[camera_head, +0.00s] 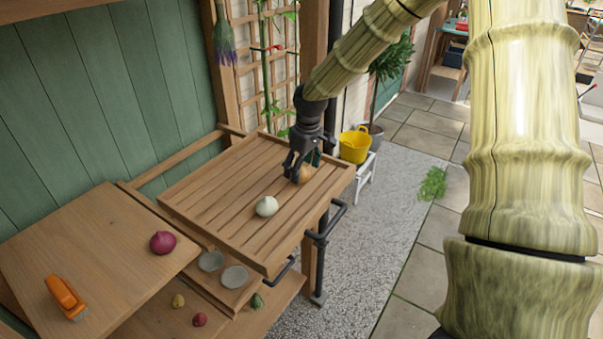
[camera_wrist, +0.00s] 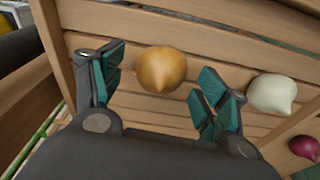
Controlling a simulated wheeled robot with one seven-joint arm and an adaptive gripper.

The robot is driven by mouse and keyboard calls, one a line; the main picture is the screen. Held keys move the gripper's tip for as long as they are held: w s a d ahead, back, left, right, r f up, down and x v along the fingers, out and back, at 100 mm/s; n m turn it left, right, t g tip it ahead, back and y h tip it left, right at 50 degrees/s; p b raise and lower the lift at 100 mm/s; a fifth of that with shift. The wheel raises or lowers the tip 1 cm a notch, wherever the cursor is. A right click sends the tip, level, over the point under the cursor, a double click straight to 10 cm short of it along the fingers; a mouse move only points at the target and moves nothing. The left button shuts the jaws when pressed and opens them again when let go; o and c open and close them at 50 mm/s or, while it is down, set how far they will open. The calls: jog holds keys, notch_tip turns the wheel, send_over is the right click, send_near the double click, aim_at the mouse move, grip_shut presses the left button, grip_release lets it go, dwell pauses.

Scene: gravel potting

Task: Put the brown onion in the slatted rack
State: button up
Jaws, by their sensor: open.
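The brown onion (camera_head: 304,174) lies on the slatted rack (camera_head: 208,193), toward its right end. In the wrist view the brown onion (camera_wrist: 161,69) shows between and just beyond my open fingertips. My gripper (camera_head: 296,168) is open and points down over the rack at the onion. In the wrist view its green-padded fingers (camera_wrist: 158,85) stand apart on either side of the onion, with nothing clearly held. The slats of the rack (camera_wrist: 120,25) fill the background there.
A white onion (camera_head: 267,206) lies on the rack, left of my gripper. A red onion (camera_head: 162,242) and an orange tool (camera_head: 66,298) are on the lower-left wooden board (camera_head: 110,262). Small vegetables lie on a shelf below. A yellow bucket (camera_head: 355,146) stands beyond the rack.

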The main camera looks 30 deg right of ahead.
aim_at(305, 170)
notch_tip(305, 170, up, 10)
jog(key=s+b, duration=0.1)
jog(key=b, duration=0.1)
jog(key=shift+d, duration=0.15)
dwell(1.4)
